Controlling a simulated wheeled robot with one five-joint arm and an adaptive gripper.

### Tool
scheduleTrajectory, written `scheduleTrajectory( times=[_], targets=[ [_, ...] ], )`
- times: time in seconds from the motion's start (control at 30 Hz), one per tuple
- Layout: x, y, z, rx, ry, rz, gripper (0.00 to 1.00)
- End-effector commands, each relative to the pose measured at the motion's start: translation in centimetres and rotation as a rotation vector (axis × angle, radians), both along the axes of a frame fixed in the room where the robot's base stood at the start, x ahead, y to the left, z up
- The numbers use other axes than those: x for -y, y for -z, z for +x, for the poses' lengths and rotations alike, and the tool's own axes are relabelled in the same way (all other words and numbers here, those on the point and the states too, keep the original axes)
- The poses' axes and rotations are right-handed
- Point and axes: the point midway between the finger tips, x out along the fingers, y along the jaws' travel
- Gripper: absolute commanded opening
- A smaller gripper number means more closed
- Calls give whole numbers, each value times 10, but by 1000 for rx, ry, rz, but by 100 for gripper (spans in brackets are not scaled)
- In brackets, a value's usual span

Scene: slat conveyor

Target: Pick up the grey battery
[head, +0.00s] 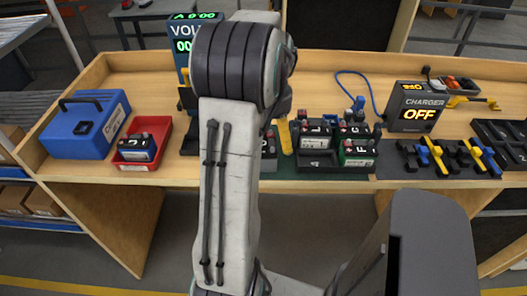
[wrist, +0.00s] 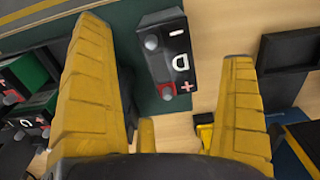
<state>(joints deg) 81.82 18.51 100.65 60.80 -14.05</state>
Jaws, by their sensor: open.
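The fingers are open, with a gap on both sides of the battery. In the head view the battery (head: 269,146) stands at the bench's front edge, mostly hidden behind my arm. One yellow finger of my gripper (head: 285,136) shows just right of it.
Several other batteries stand in a black rack (head: 317,167) close on the right. A charger reading OFF (head: 413,107) is further right. On the left are a red tray (head: 134,163) holding a battery and a blue case (head: 85,127). A voltmeter (head: 183,61) stands behind my arm.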

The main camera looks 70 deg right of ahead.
Motion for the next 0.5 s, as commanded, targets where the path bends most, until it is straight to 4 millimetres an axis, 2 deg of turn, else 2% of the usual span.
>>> scheduleTrajectory(
  times=[0.27, 0.5],
  targets=[
    [-2, 22, 0, -1, 0, 4, 99],
    [-3, 51, 0, -1, 0, 4, 99]
  ],
)
